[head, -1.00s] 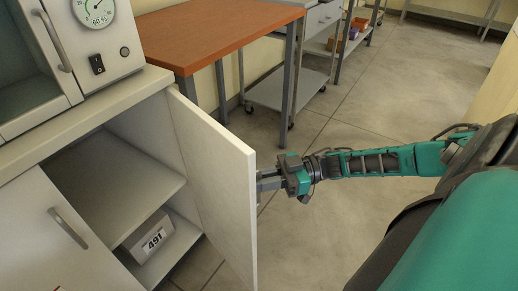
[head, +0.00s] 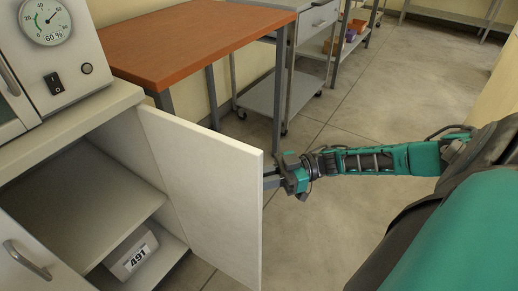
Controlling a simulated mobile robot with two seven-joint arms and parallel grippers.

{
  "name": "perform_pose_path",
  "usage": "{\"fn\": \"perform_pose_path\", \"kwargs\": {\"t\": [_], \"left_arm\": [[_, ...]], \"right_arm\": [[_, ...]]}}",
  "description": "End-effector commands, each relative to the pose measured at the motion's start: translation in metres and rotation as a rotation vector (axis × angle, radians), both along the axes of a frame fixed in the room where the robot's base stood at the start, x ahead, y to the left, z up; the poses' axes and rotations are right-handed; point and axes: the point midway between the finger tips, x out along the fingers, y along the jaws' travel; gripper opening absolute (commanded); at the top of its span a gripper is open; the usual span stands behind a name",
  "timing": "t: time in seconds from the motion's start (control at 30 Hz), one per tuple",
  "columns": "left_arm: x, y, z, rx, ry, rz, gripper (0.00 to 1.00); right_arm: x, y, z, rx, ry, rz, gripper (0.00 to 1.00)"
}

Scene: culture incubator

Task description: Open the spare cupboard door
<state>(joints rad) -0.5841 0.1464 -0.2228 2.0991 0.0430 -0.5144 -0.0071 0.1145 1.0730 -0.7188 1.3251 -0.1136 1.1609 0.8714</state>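The cupboard door (head: 205,190), a pale panel, stands swung out from the cabinet below the counter in the head view, its inner face towards me. Its outer face and any handle there are hidden. My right gripper (head: 270,180) is at the door's free edge, on the outer side, and its fingertips are partly hidden behind the panel. I cannot tell whether it is shut on a handle. My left gripper is not in view. The open compartment shows a shelf (head: 80,200) and a grey box labelled 491 (head: 132,255) below it.
A closed neighbouring door with a bar handle (head: 27,261) is at lower left. The incubator (head: 85,45) with a round gauge stands on the counter. An orange-topped table (head: 190,40) and a wheeled cart (head: 262,105) stand beyond the door. The floor (head: 350,235) around my arm is clear.

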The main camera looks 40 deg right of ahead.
Motion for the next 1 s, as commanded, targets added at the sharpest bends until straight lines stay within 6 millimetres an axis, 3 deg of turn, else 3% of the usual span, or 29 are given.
{"fn": "perform_pose_path", "kwargs": {"t": [0.5,0.53,0.67,1.0], "left_arm": [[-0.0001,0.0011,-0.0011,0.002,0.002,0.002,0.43],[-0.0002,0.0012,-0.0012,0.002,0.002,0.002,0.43],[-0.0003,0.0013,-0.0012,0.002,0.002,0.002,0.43],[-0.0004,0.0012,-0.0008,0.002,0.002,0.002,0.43]], "right_arm": [[0.0017,0.0001,-0.0003,-0.002,0.001,-0.004,0.00],[0.0017,0.0001,-0.0003,-0.002,0.001,-0.004,0.20],[0.0014,0.0002,-0.0001,-0.001,0.000,-0.003,0.32],[-0.0016,-0.0052,-0.0002,-0.001,0.000,-0.001,0.32]]}}
